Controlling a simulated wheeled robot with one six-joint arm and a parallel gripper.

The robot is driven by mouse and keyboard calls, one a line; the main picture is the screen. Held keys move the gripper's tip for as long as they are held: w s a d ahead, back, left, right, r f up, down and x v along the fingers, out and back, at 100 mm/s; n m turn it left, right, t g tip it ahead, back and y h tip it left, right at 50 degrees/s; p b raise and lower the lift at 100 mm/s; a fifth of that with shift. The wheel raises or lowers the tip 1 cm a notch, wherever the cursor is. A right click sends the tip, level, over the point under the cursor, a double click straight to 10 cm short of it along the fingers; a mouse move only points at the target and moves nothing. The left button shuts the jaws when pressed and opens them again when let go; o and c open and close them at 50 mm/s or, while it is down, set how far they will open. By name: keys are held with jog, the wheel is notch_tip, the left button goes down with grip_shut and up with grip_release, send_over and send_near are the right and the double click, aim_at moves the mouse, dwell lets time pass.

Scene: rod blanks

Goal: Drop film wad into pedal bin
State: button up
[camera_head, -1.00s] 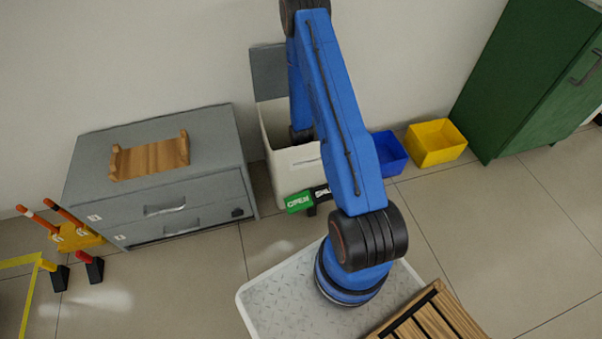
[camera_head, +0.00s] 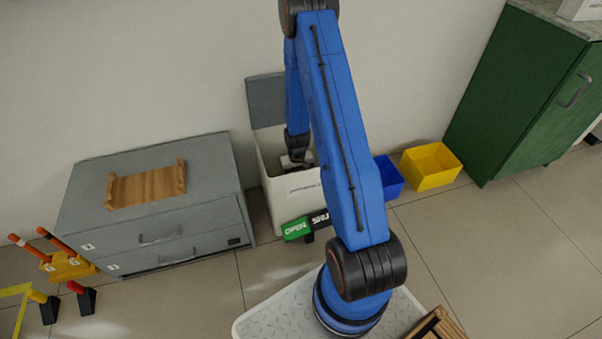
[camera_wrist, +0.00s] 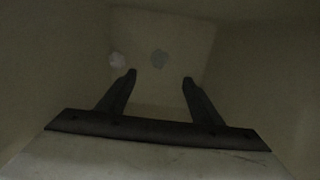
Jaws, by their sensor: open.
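The white pedal bin (camera_head: 292,201) stands against the wall with its grey lid (camera_head: 265,101) raised. My gripper (camera_wrist: 160,78) points down into the bin, its fingers apart with nothing between them. In the head view the gripper body shows at the bin's mouth, and its fingertips are hidden behind the front wall.
A green OPEN and black SHUT sign (camera_head: 306,226) is at the bin's front. A grey drawer cabinet (camera_head: 165,225) with a brown tray (camera_head: 147,187) is left. Blue (camera_head: 389,178) and yellow (camera_head: 432,166) boxes and a green cabinet (camera_head: 515,95) are right.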

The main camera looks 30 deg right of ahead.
jog(key=s+a+r+n+t, duration=0.1)
jog(key=s+a+r, duration=0.15)
jog(key=r, duration=0.95)
jog(key=s+a+r+t, duration=0.1)
jog(key=a+r, duration=0.2)
jog(key=r, duration=0.8)
jog(key=s+a+r+n, duration=0.1)
jog(key=a+r, duration=0.2)
jog(key=r, duration=0.9)
jog(key=s+a+r+t, duration=0.1)
jog(key=s+a+r, duration=0.1)
jog(key=s+r, duration=0.3)
jog(key=s+a+r+t, duration=0.1)
jog(key=s+a+r, duration=0.2)
jog(key=s, duration=0.9)
jog(key=s+a+r+n, duration=0.1)
jog(key=s+a+r, duration=0.1)
jog(key=s+r, duration=0.7)
jog(key=shift+a+r+t, duration=0.15)
jog(key=shift+a+t, duration=0.05)
jog(key=shift+t, duration=0.2)
